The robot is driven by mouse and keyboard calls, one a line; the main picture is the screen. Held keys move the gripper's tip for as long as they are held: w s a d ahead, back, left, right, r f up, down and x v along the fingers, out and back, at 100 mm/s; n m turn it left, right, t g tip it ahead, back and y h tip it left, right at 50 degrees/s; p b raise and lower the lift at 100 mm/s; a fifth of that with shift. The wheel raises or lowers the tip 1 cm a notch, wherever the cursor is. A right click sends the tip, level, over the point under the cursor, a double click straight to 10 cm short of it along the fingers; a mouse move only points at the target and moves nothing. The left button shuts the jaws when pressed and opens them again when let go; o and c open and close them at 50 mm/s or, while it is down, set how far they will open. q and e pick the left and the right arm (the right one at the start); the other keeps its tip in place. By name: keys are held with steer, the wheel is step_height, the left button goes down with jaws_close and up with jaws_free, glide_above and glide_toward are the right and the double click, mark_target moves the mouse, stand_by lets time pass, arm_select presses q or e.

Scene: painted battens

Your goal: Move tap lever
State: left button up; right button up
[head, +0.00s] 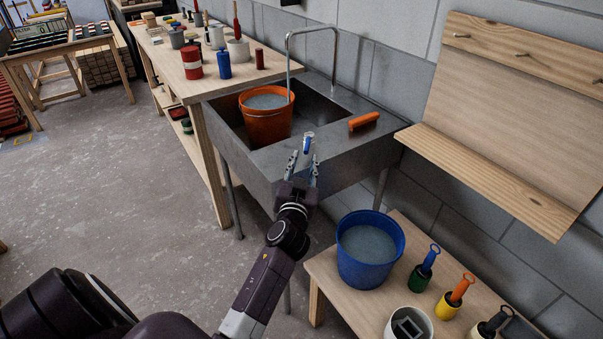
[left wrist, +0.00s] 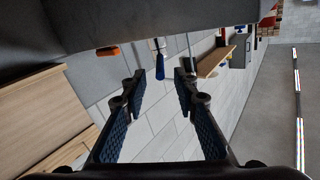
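The tap lever (head: 308,143) is a small blue handle with a silvery end, standing at the front of the grey metal sink (head: 345,168). In the left wrist view the blue lever (left wrist: 161,66) shows beyond the gap between my fingertips. My left gripper (head: 303,160) is open and empty, just in front of the lever. Its two fingers are spread apart in the left wrist view (left wrist: 160,82), and I see no contact with the lever. The tap spout (head: 313,29) arches over the basin. My right gripper is not in view.
An orange bucket (head: 266,122) stands in the basin. An orange-handled item (head: 364,121) lies on the sink's right side. A blue bucket (head: 367,270) and several brushes stand on a low wooden table (head: 335,290). A workbench (head: 165,70) with cans stands behind left.

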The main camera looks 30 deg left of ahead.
arm_select(q)
steer(key=v, duration=0.5)
steer(key=shift+s+d, duration=0.15)
steer(key=shift+s, duration=0.2)
steer(key=s+d+f+m+g+h, duration=0.15)
steer(key=d+f, duration=0.25)
steer(key=f, duration=0.8)
steer(key=s+d+f+m+g+h, duration=0.1)
steer(key=d+f+g+h, duration=0.2)
steer(key=f, duration=0.9)
steer(key=s+d+f+m+g+h, duration=0.1)
steer(key=s+d+f, duration=0.2)
steer(key=s+f, duration=0.35)
steer(key=s+d+f+m+g+h, duration=0.1)
steer(key=s+d+f+g, duration=0.15)
steer(key=f, duration=0.65)
steer(key=s+d+f+g+h, duration=0.1)
steer(key=s+d+f+g, duration=0.15)
steer(key=s+f, duration=1.15)
steer(key=s+a+f+g, duration=0.1)
steer(key=s+f+g, duration=0.1)
steer(key=s, duration=1)
steer(key=s+a+f+g, duration=0.1)
steer(key=s+f, duration=0.4)
steer(key=s, duration=0.7)
steer(key=shift+s+m+g, duration=0.3)
steer(key=shift+m+g, duration=0.15)
steer(key=shift+g, duration=0.4)
